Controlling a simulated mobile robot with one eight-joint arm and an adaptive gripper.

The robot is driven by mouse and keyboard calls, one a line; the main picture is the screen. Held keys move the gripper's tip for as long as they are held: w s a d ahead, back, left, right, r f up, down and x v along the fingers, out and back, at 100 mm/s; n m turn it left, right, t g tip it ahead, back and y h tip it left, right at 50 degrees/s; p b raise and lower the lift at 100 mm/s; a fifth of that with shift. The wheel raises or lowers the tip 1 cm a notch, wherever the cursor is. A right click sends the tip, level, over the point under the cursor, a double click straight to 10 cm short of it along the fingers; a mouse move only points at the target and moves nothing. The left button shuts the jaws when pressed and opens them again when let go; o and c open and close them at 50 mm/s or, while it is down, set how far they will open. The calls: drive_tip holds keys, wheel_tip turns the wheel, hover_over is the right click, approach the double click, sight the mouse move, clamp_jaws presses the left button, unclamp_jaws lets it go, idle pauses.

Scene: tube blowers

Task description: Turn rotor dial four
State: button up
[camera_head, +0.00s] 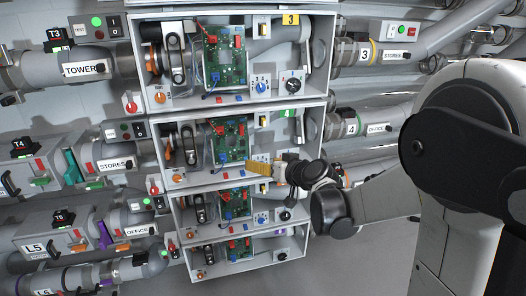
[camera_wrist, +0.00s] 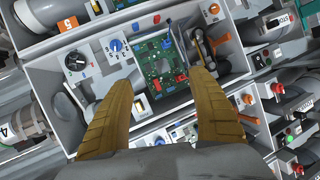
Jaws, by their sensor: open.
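An open grey box with a green circuit board (camera_head: 231,138) stands third from the bottom of a stack, with a green label above it. In the wrist view the box appears turned over; its board (camera_wrist: 160,60) lies between my fingers. A black dial (camera_wrist: 75,61) and a blue dial (camera_wrist: 116,46) sit left of the board, an orange knob (camera_wrist: 248,99) to the right. I cannot tell which is the rotor dial. My gripper (camera_head: 258,168) is open and empty in front of the box's lower part, and shows in the wrist view (camera_wrist: 161,80). My arm hides its dials in the head view.
Similar boxes stand above, with a yellow label 3 (camera_head: 291,19), and below, with an orange label 5 (camera_wrist: 68,24). Box walls and ledges stand close around my fingers. Pipes (camera_head: 75,70) run on both sides. Open floor (camera_head: 350,265) shows at lower right.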

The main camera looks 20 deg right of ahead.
drive_tip(key=w+d+f+m+t+h+p, duration=0.1)
drive_tip(key=w+d+f+m+t+h, duration=0.1)
drive_tip(key=w+d+f, duration=0.4)
drive_tip(key=w+d+f+m+t+h, duration=0.2)
drive_tip(key=d+f+t, duration=0.1)
drive_tip(key=d+f, duration=0.65)
drive_tip(key=shift+w+d+r+b, duration=0.25)
drive_tip(key=shift+w+b, duration=0.2)
drive_tip(key=shift+w, duration=1.3)
drive_tip(key=shift+w+d+r+b, duration=0.15)
drive_tip(key=shift+w+d+b, duration=0.25)
drive_tip(key=shift+w, duration=1.3)
drive_tip(key=shift+w+d+r+b, duration=0.2)
drive_tip(key=shift+w+b, duration=0.3)
drive_tip(key=shift+w, duration=1.25)
drive_tip(key=c, duration=1.2)
